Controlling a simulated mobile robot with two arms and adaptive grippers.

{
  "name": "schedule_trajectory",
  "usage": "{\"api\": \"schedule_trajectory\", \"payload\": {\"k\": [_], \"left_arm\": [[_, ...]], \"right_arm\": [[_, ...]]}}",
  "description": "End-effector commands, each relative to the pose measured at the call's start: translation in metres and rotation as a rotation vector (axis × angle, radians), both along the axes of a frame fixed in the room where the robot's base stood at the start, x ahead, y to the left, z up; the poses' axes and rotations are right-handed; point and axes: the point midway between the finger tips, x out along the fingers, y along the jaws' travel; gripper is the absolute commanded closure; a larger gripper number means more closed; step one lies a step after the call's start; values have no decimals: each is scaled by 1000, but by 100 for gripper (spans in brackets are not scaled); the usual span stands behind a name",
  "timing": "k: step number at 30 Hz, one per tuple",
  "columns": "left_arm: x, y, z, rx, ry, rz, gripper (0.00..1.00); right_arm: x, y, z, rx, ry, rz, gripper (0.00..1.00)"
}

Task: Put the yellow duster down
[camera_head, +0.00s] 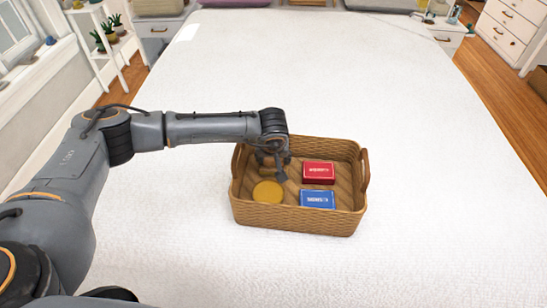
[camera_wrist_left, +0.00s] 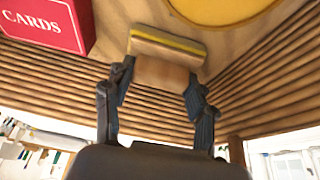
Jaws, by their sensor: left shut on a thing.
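My left gripper (camera_head: 273,170) reaches down into the wicker basket (camera_head: 297,216) on the left side of its inside. In the left wrist view my left gripper (camera_wrist_left: 160,82) is shut on the yellow duster (camera_wrist_left: 168,47), a tan block with a yellow strip along it. The duster is low in the basket, near the woven floor; I cannot tell whether it touches it. In the head view the gripper largely hides the duster. My right gripper is not in view.
In the basket are a round yellow item (camera_head: 268,192), a red card box (camera_head: 318,173) and a blue card box (camera_head: 317,199). The basket stands on a wide white bed (camera_head: 420,130), clear around it. Shelves with plants (camera_head: 108,38) stand at the left.

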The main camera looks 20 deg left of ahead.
Motion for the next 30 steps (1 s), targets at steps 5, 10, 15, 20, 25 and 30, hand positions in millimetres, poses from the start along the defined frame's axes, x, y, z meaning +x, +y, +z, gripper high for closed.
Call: {"api": "schedule_trajectory", "payload": {"k": [5,10,15,20,25,30], "left_arm": [[0,0,0,0,0,0,22],[0,0,0,0,0,0,22],[0,0,4,0,0,0,22],[-7,-3,22,-1,-3,-3,22],[-21,-7,56,-2,-5,-3,22],[-34,-10,87,-1,-2,-2,22]], "right_arm": [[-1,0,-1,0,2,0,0],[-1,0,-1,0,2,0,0],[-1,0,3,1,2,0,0],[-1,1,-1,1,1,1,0],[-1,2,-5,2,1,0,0],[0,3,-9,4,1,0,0]]}}
